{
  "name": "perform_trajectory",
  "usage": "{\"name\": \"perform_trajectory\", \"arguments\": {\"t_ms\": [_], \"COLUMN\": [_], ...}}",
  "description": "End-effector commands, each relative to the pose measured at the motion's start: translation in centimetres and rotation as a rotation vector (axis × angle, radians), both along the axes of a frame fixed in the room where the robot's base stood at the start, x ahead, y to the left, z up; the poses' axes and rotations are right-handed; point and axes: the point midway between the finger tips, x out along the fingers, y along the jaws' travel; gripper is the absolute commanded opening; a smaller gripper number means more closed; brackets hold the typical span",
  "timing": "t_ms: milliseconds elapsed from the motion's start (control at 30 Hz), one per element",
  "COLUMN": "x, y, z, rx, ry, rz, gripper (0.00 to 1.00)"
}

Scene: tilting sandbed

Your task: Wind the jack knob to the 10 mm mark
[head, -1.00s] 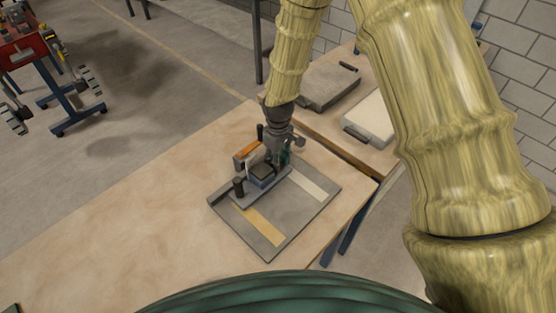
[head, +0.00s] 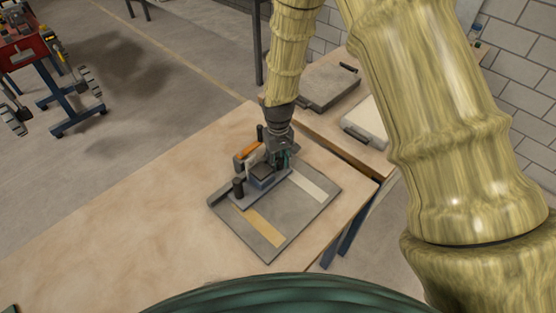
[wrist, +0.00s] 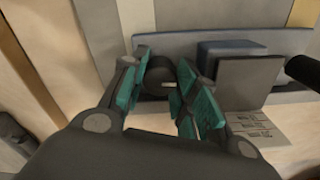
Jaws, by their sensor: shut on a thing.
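My gripper (head: 281,160) points down at the far side of the jack (head: 262,178), a dark blue-grey block on a grey base plate. In the wrist view, the teal finger pads of my gripper (wrist: 168,92) are closed on both sides of a dark round knob (wrist: 160,76). A small light tick shows on the knob. The jack's blue-grey block (wrist: 220,62) is right of the fingers, behind a grey upright plate (wrist: 250,80). A pale label (wrist: 258,128) with fine print lies below it; I cannot read its marks.
The jack sits on a grey tray (head: 290,228) with a yellow strip (head: 264,227) and a white strip (head: 306,184). Black posts (head: 238,187) and an orange piece (head: 245,153) stand close to my gripper. The wooden table (head: 130,220) is clear to the left.

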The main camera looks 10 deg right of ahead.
Motion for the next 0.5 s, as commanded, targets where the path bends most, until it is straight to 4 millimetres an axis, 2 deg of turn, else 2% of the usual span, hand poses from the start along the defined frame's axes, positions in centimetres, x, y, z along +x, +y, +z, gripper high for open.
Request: {"name": "perform_trajectory", "arguments": {"t_ms": [200,233,300,333,500], "x": [-0.05,-0.05,-0.03,-0.03,-0.02], "y": [0.02,0.02,0.01,0.01,0.01], "z": [-0.02,-0.02,-0.02,-0.02,-0.01], "rx": [0.000,0.000,0.000,0.000,0.000], "ry": [0.001,0.001,0.001,0.001,0.000], "rz": [0.001,0.001,0.001,0.001,0.001], "gripper": [0.06,0.35,0.48,0.53,0.53]}}
